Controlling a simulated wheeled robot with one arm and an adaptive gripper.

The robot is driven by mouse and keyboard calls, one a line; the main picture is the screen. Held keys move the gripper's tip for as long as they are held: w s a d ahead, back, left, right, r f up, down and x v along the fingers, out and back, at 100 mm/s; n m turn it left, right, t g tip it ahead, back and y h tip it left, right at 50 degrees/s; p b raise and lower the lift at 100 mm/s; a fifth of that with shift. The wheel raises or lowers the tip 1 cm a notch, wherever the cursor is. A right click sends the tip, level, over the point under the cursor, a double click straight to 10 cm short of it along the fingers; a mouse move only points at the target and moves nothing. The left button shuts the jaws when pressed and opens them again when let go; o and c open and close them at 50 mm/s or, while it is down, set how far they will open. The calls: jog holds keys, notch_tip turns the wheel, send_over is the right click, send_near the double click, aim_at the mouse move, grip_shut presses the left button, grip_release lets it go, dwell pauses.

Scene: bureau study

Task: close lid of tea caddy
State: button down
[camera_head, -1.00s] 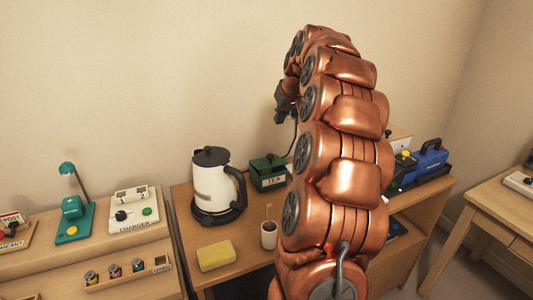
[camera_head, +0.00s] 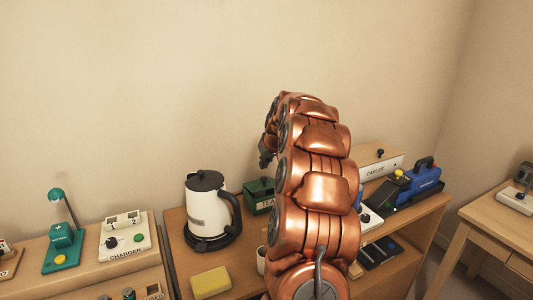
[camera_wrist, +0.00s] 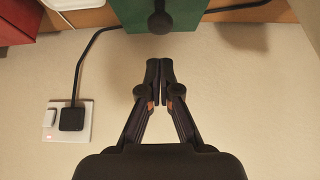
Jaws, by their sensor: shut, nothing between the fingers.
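The dark green tea caddy (camera_head: 258,197), with a TEA label on its front, stands on the desk right of the kettle. My arm covers its right part, so I cannot tell the lid's angle in the head view. In the wrist view a green face of the caddy (camera_wrist: 185,14) with a dark round knob (camera_wrist: 160,22) shows at the top edge. My gripper (camera_wrist: 160,62) is shut and empty, its fingertips just short of the knob in that picture. In the head view my gripper (camera_head: 265,157) hangs above the caddy, near the wall.
A white kettle (camera_head: 206,212) stands left of the caddy. A CABLES box (camera_head: 378,165) and a blue device (camera_head: 418,185) stand to the right. A wall socket (camera_wrist: 69,121) with a plugged cord shows behind.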

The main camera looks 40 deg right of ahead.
aim_at(266, 180)
jog(key=shift+s+a+f, duration=0.15)
jog(key=shift+s+f, duration=0.1)
jog(key=shift+f, duration=0.1)
jog(key=shift+s+f+p, duration=0.15)
jog(key=shift+f+p, duration=0.15)
jog(key=shift+f, duration=0.7)
jog(key=b, duration=0.1)
jog(key=f+t+b, duration=0.1)
jog(key=b, duration=0.1)
jog(key=shift+s+a+f, duration=0.15)
jog(key=shift+s, duration=0.2)
jog(key=b, duration=0.2)
jog(key=s+f+t+h+b, duration=0.1)
jog(key=b, duration=0.1)
jog(key=shift+a+t, duration=0.2)
jog(key=shift+t, duration=0.1)
jog(key=shift+r, duration=0.1)
